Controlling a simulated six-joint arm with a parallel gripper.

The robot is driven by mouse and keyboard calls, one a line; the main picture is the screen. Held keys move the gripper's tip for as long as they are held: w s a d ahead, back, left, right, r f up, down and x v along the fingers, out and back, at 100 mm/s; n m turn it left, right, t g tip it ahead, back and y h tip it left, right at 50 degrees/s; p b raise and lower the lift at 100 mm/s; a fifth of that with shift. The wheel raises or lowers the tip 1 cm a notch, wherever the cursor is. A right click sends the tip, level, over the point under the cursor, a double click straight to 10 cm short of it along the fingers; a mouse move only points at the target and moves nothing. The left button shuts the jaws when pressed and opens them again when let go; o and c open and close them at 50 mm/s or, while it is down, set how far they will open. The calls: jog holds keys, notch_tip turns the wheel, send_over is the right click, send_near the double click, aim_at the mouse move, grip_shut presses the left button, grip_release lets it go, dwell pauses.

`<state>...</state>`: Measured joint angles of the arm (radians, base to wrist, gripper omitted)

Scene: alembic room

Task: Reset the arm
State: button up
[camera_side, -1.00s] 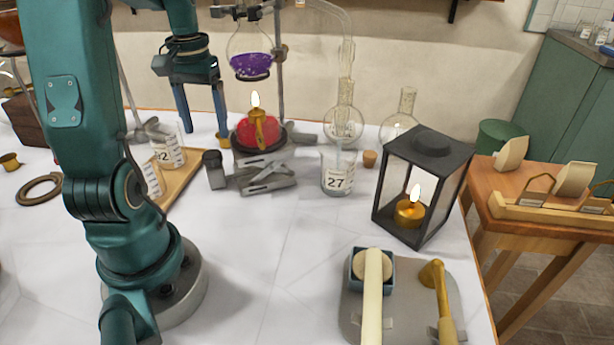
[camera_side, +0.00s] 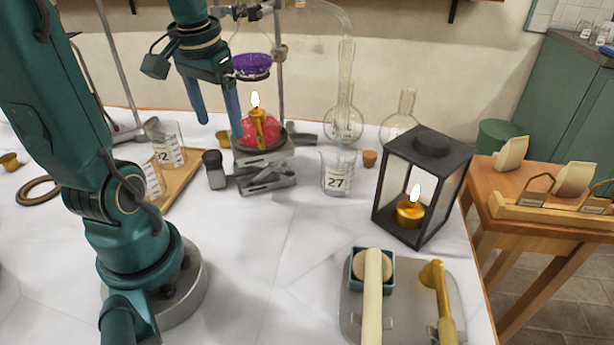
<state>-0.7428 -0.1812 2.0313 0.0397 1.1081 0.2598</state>
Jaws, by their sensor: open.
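My gripper (camera_side: 218,122) is open and empty, pointing down in the upper middle of the side view. Its two blue fingers are apart, with nothing between them that I can see held. The right finger overlaps the left edge of the red spirit burner (camera_side: 260,133) in the picture. I cannot tell whether they touch. The burner is lit and sits on a grey lab jack (camera_side: 265,178), under the flask of purple liquid (camera_side: 252,68). My wrist hides part of the flask.
A wooden tray (camera_side: 181,188) with beakers (camera_side: 168,145) lies to the left. A grey board (camera_side: 403,300) with tools lies at the front right. The middle front of the table is clear.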

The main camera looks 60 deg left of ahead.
jog(key=s+d+m+t+h, duration=0.1)
jog(key=d+m+t, duration=0.3)
jog(key=d, duration=1.2)
jog(key=shift+s+f+m+h, duration=0.15)
jog(key=shift+s+m+h, duration=0.25)
jog(key=shift+s+m, duration=0.25)
jog(key=shift+w, duration=0.1)
